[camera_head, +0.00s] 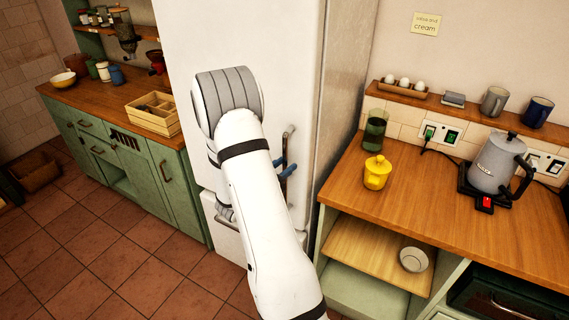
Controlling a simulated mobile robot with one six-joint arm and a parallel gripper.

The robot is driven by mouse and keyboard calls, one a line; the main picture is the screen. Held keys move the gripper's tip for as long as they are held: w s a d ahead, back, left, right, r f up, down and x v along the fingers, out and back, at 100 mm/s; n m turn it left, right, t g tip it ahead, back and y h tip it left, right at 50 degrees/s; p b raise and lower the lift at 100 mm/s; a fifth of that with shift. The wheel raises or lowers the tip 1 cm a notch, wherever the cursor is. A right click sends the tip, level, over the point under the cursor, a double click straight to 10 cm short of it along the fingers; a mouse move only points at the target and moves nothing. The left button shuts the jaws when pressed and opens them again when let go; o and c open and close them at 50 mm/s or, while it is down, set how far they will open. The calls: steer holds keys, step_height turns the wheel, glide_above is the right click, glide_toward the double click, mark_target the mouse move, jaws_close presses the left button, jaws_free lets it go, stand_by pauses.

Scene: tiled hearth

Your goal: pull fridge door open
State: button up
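The white fridge (285,60) stands in the middle, with its broad front facing me. I see no open gap along the visible edges of its door. A grey upright handle (289,131) shows near the right edge of the front. My white arm crosses in front of the fridge and hides part of the door. My gripper (285,168) shows only in part, as blue finger pieces beside the arm at the handle's lower part. Whether the fingers are closed around the handle or only beside it cannot be told.
A wooden counter (440,205) on the right holds a yellow pot (377,172), a green glass (375,130) and a grey kettle (496,163). A green cabinet (140,180) with a wooden crate (153,113) stands left. The tiled floor (110,250) at front left is clear.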

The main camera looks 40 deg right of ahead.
steer(key=shift+d, duration=0.45)
steer(key=shift+c, duration=0.4)
steer(key=shift+w, duration=0.1)
jaws_close()
steer(key=shift+a+f, duration=0.1)
steer(key=shift+a, duration=0.15)
